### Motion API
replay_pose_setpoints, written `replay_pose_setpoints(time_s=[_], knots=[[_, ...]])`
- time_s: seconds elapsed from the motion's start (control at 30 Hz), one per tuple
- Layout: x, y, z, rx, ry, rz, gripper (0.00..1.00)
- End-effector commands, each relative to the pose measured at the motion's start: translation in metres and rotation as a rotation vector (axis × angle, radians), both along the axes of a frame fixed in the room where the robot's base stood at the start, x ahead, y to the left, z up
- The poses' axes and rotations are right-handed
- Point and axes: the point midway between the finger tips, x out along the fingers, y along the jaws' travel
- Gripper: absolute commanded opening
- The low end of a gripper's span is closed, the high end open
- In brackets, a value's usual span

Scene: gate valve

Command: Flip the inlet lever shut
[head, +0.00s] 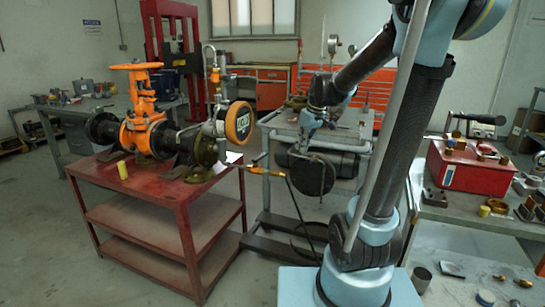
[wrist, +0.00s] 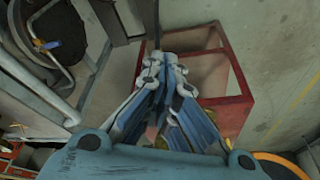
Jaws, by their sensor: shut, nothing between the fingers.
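In the head view, an orange gate valve (head: 142,120) stands on a red table at the left, bolted between dark pipe flanges. At its right end are upright fittings with a large orange-rimmed round gauge (head: 238,122). A small brass-yellow fitting (head: 253,169) on a hose sticks out to the right below the gauge. I cannot tell for certain which small part is the inlet lever, or its position. My gripper (head: 308,136) is to the right of the gauge, apart from the valve. In the wrist view my gripper (wrist: 166,62) is shut and empty, with its fingertips close together.
The red table (head: 150,215) has open lower shelves, and its frame shows in the wrist view (wrist: 240,95). A grey cart with a dark round flange (head: 312,175) stands behind my gripper. A workbench with a red box (head: 470,168) is at the right. A black hose hangs between table and cart.

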Motion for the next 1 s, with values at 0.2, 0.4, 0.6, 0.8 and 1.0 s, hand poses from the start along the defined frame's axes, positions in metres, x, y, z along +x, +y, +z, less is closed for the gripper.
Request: replay_pose_setpoints(time_s=[0.2,0.4,0.6,0.8,1.0], knots=[[0.059,0.034,-0.002,0.016,-0.033,0.139,0.00],[0.088,0.053,-0.007,0.027,-0.053,0.215,0.00],[0.097,0.060,-0.013,0.029,-0.059,0.236,0.00],[0.102,0.067,-0.035,0.029,-0.059,0.235,0.00],[0.108,0.077,-0.064,0.029,-0.059,0.235,0.00]])
